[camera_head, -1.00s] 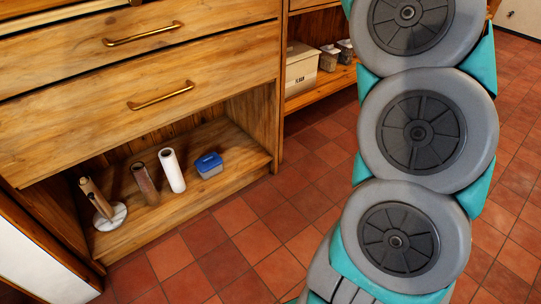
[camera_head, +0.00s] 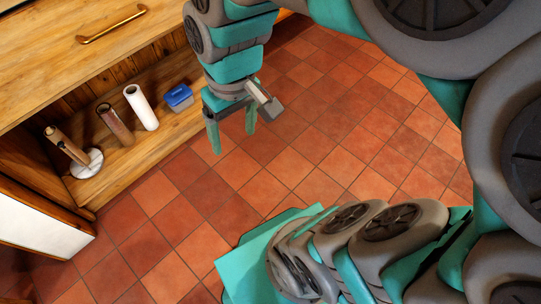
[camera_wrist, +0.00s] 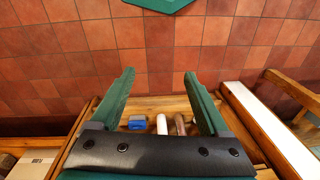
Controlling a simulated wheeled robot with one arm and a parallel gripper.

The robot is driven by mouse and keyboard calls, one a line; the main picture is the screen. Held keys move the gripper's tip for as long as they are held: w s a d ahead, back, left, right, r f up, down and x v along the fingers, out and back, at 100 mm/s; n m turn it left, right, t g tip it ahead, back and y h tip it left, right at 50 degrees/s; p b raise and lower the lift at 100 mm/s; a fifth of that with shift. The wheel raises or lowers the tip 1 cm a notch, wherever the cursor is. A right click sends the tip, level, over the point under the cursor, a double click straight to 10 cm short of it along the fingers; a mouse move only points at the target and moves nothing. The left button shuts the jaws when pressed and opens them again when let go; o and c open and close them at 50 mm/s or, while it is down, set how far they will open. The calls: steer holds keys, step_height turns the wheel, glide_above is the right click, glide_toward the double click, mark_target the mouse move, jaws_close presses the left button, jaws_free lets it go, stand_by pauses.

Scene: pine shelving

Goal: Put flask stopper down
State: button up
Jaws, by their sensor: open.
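My gripper (camera_head: 233,142) hangs over the tiled floor in front of the low shelf, fingers pointing down, open. In the wrist view its two green fingers (camera_wrist: 159,75) are wide apart with nothing between them. I cannot make out a flask stopper in either view.
The low pine shelf (camera_head: 112,172) holds a blue-lidded box (camera_head: 179,97), a white roll (camera_head: 141,108), a brown cylinder (camera_head: 115,124) and a tilted wooden roll on a round white base (camera_head: 87,164). A drawer (camera_head: 60,70) overhangs it. The tiled floor (camera_head: 330,150) is clear.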

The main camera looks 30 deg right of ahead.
steer(key=s+d+f+m+g+h, duration=0.1)
steer(key=s+d+f+m+g, duration=0.1)
steer(key=s, duration=0.6)
step_height(320, 180, down, 3)
steer(key=shift+s+d+r, duration=0.1)
steer(key=shift+s+d, duration=0.3)
steer(key=shift+d, duration=0.35)
